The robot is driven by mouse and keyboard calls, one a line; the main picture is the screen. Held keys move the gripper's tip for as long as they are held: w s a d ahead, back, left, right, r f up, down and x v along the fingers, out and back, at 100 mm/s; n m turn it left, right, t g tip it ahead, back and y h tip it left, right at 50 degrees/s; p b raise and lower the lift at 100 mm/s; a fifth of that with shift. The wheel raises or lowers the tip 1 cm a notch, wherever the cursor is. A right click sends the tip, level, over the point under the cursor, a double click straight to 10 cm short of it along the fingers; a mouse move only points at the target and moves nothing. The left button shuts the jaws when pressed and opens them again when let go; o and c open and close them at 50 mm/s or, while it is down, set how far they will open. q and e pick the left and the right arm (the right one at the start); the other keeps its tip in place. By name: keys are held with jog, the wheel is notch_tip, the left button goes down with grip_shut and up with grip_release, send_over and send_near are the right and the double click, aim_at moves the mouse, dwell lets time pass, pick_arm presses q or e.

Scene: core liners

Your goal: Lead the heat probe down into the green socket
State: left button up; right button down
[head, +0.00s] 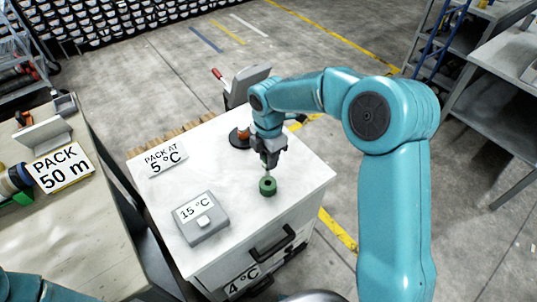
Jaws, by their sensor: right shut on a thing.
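The green socket (267,186) is a short round block on the white cabinet top, right of its middle. My right gripper (268,156) is above it, fingers pointing down, shut on the heat probe (266,174). Only a thin light piece of the probe shows between the fingers and the socket. Its lower end is at the socket's top; I cannot tell whether it is inside the hole or just above it. My left gripper is not in view; only a bit of teal arm shows at the bottom left.
A grey box marked 15 °C (205,231) and a "PACK AT 5 °C" sign (165,158) stand on the white cabinet top (240,215). A dark round base (240,138) stands behind my gripper. A bench with a "PACK 50 m" sign (61,168) is at left.

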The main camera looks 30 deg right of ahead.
aim_at(269, 176)
jog(key=shift+f+b, duration=1.75)
jog(key=shift+f, duration=1.05)
jog(key=c, duration=0.8)
grip_release()
jog(key=shift+r, duration=0.1)
notch_tip(269, 176, up, 16)
jog(key=p, duration=0.1)
